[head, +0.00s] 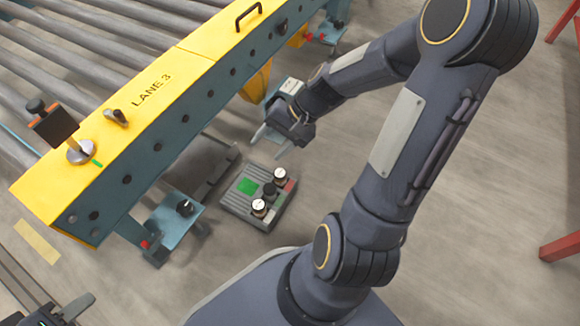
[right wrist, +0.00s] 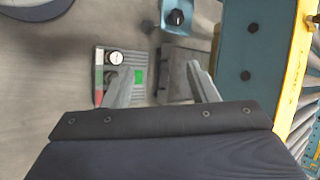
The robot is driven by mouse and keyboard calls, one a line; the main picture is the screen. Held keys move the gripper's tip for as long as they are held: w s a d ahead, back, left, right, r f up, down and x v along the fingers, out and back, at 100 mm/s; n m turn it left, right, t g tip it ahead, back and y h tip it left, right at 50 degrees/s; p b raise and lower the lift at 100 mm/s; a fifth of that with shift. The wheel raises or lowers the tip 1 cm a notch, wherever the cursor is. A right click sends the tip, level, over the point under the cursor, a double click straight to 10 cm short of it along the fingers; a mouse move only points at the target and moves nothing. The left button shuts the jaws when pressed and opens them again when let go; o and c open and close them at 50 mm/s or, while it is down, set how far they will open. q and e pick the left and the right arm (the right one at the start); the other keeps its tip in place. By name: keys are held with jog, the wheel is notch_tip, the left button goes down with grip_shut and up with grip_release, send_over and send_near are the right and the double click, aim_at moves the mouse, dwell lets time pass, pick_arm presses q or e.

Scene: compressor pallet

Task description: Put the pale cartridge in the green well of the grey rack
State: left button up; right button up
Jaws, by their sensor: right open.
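The grey rack (head: 236,205) lies on the floor beside the conveyor, with a green well (head: 247,186) in its top. Two pale-topped cylinders with dark bands stand on it, one at the far right (head: 280,174) and one at the near side (head: 260,206); I cannot tell which is the pale cartridge. A dark cylinder (head: 269,190) stands between them. My right gripper (head: 270,144) is open and empty, beyond the rack and apart from it. In the right wrist view its left finger hides part of the rack (right wrist: 124,58). My left gripper (head: 62,309) is partly cut off at the bottom left.
The yellow conveyor side (head: 150,100) runs diagonally left of the rack. A blue foot plate (head: 172,222) with a dark knob stands close to the rack's left. A dark flat plate (head: 205,170) lies between rack and conveyor. Open floor lies to the right.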

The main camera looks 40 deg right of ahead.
jog(key=s+a+r+n+t+h, duration=0.1)
jog(key=s+a+r+n, duration=0.1)
jog(key=s+r+n, duration=0.2)
jog(key=s+a+r+n+t+h, duration=0.1)
jog(key=s+a+r+n+h, duration=0.1)
jog(key=s+r, duration=0.5)
jog(key=shift+s+a+n, duration=0.55)
jog(key=shift+s+n, duration=0.65)
jog(key=shift+s, duration=0.3)
